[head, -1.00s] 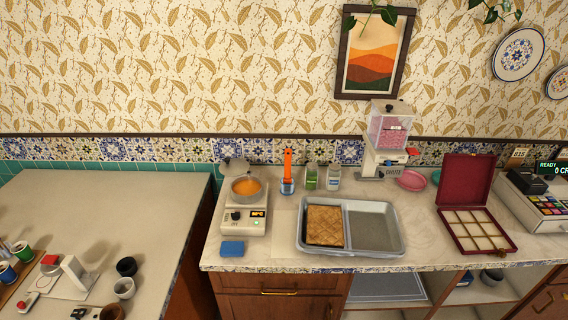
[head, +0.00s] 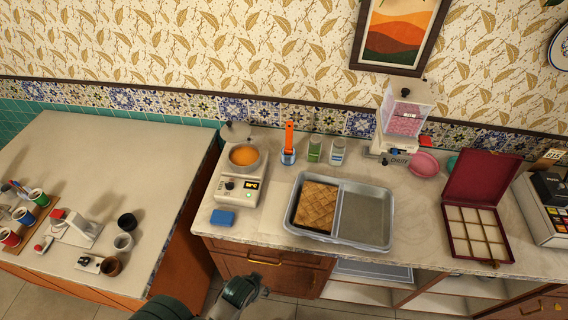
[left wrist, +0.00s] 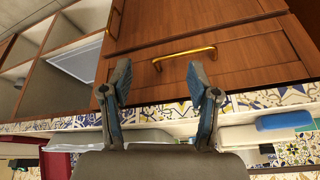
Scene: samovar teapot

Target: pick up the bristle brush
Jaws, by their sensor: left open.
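An upright orange-handled tool (head: 289,136), which looks like the bristle brush, stands at the back of the counter. Its lower end is in or behind a small bluish holder, and I cannot make out bristles. My left gripper (head: 252,290) is low at the front of the counter, before the wooden drawers and well away from the tool. In the left wrist view, its two fingers (left wrist: 158,88) are spread with nothing between them. The tool cannot be made out in that view. My right gripper is in neither view.
A scale with a pan of orange contents (head: 243,157), a blue block (head: 222,217) and a grey tray (head: 365,245) stand on the counter. Green-labelled jars (head: 314,149) are right of the tool. A drawer handle (left wrist: 184,56) is before my left gripper.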

